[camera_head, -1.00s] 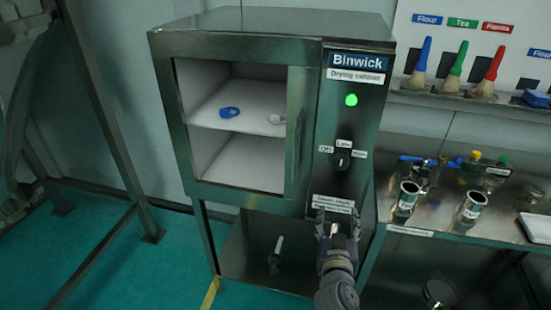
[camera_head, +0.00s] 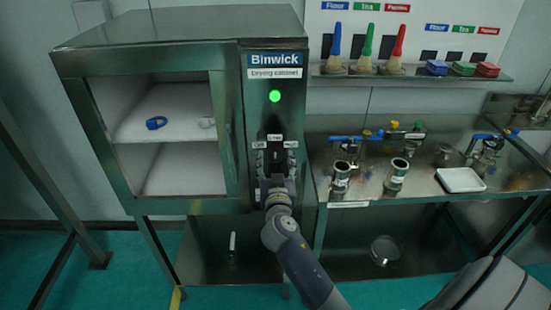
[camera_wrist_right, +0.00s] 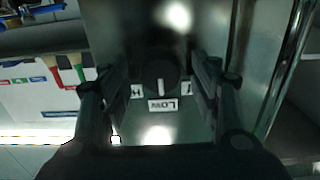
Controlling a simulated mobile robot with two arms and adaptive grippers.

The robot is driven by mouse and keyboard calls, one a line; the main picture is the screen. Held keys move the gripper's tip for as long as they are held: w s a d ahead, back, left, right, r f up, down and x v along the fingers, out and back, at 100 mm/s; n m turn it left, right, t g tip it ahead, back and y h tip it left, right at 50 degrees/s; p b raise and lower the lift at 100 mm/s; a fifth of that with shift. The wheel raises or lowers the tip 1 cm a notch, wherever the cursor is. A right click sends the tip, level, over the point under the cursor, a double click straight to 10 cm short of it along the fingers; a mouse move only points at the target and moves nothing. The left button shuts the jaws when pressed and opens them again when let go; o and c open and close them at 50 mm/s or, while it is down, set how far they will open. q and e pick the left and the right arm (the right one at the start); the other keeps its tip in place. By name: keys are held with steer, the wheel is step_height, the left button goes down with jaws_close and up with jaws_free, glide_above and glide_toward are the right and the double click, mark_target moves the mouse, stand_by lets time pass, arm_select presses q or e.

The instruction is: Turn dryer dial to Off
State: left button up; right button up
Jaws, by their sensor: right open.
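The drying cabinet (camera_head: 150,32) stands at the left, with a green lamp (camera_head: 275,96) lit on its control panel. The dryer dial (camera_wrist_right: 160,78) is a dark round knob with a white pointer line. The pointer is at the "Low" label (camera_wrist_right: 163,105) in the right wrist view. My right gripper (camera_head: 276,165) is in front of the panel and hides the dial in the head view. In the right wrist view its open fingers are on either side of the dial; I cannot tell whether they touch it. My left gripper is not in view.
The cabinet's open compartment holds a blue item (camera_head: 156,123) on its upper shelf. To the right, a metal bench (camera_head: 420,190) carries metal cups, clamps and a white tray (camera_head: 461,180).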

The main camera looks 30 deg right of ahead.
steer(key=shift+w+d, duration=0.15)
steer(key=shift+w, duration=0.1)
steer(key=c, duration=1)
steer(key=shift+c, duration=0.2)
